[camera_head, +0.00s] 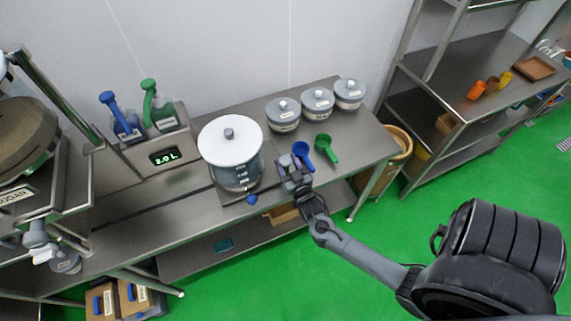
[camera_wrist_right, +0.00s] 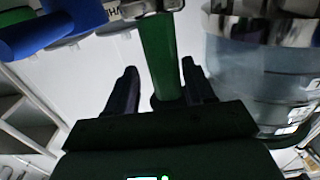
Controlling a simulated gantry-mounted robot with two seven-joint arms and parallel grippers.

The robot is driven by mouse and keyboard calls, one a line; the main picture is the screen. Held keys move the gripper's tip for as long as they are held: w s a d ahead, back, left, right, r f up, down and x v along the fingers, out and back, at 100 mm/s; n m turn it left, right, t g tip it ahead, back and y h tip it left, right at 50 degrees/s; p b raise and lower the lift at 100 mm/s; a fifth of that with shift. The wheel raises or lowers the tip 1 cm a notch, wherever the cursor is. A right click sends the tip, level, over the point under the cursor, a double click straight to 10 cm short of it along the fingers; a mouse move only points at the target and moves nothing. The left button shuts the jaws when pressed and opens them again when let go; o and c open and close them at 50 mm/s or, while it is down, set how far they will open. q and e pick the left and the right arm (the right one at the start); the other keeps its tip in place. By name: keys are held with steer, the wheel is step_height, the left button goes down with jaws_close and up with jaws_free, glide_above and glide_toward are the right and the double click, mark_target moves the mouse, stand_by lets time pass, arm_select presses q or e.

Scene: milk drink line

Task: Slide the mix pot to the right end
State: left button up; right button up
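The mix pot (camera_head: 230,172) is a clear, graduated vessel with a wide white lid and a grey knob. It stands upright near the middle of the steel bench, with a blue-handled tap at its front. My right gripper (camera_head: 288,168) is just right of the pot, close to a blue scoop (camera_head: 302,152); contact with the pot cannot be told. In the right wrist view its two fingers (camera_wrist_right: 160,85) are apart, with a green strip (camera_wrist_right: 160,50) showing between them. A clear vessel (camera_wrist_right: 260,80) fills that view's right side. My left gripper is not seen.
A green scoop (camera_head: 326,146) and several lidded canisters (camera_head: 317,103) occupy the bench's right part. Bare bench (camera_head: 374,141) shows at the right end; a shelf rack (camera_head: 440,90) is beyond.

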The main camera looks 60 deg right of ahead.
steer(key=shift+a, duration=0.15)
steer(key=shift+a, duration=0.1)
steer(key=shift+s+a, duration=0.1)
steer(key=shift+s, duration=0.2)
steer(key=v, duration=1)
